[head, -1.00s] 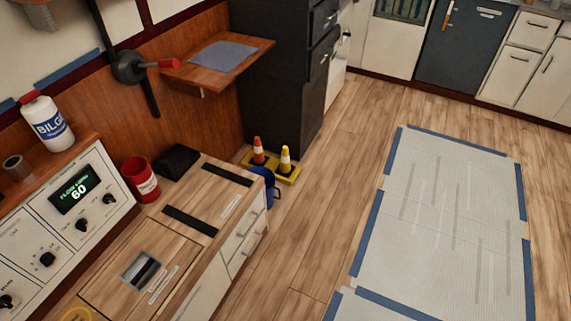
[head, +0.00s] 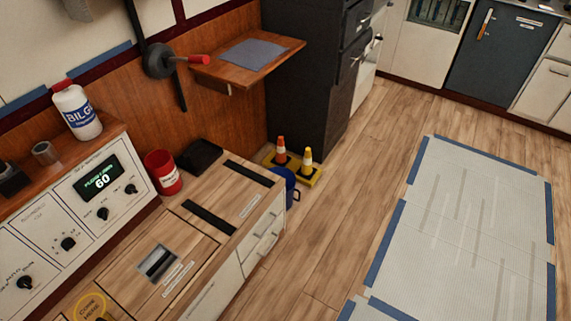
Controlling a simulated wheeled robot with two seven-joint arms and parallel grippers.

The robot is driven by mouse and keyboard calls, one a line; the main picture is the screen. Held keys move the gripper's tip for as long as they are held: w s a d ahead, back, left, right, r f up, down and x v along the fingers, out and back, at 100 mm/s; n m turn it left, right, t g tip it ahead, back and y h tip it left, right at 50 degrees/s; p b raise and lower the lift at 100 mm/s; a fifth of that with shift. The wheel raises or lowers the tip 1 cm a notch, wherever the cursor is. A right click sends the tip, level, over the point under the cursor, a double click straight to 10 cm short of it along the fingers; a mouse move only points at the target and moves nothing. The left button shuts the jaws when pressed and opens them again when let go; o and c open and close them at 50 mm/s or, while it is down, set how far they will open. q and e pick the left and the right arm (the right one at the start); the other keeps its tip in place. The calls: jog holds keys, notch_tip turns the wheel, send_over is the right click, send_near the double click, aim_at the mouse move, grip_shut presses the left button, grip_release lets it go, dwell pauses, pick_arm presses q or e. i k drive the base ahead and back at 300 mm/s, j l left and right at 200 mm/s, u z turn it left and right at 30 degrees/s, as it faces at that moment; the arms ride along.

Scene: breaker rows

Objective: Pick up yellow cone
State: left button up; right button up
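The yellow cone (head: 307,162) has a white band and stands upright on the floor on a yellow base, beyond the end of the wooden-topped counter. An orange cone (head: 281,152) with a white band stands upright just to its left, also on a yellow base. A blue mug-like container (head: 290,186) stands in front of them, close to the counter's end, and hides part of the bases. Neither of my grippers shows in the head view.
The wooden-topped counter (head: 228,208) lies between the lower left and the cones. A dark cabinet (head: 306,95) stands behind them. A wooden shelf (head: 285,47) juts out at upper left. A white mat with blue edges (head: 470,220) lies right. Bare floor (head: 350,190) lies between.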

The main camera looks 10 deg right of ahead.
aim_at(306, 170)
jog(key=i+l+u, duration=0.4)
jog(key=l+u, duration=0.15)
jog(key=i+l+u, duration=0.1)
jog(key=l, duration=0.2)
jog(key=i+l+u, duration=0.1)
jog(key=l, duration=0.25)
jog(key=i+l, duration=0.2)
jog(key=i+l+u, duration=0.15)
jog(key=l, duration=0.3)
jog(key=i+l+u, duration=0.1)
jog(key=l, duration=0.25)
jog(key=i+l, duration=0.1)
jog(key=l, duration=0.35)
jog(key=i+l, duration=0.15)
jog(key=l, duration=0.25)
jog(key=i+l, duration=0.1)
jog(key=l, duration=0.35)
jog(key=i+l, duration=0.15)
jog(key=l, duration=0.3)
jog(key=i+l, duration=0.1)
jog(key=l, duration=0.3)
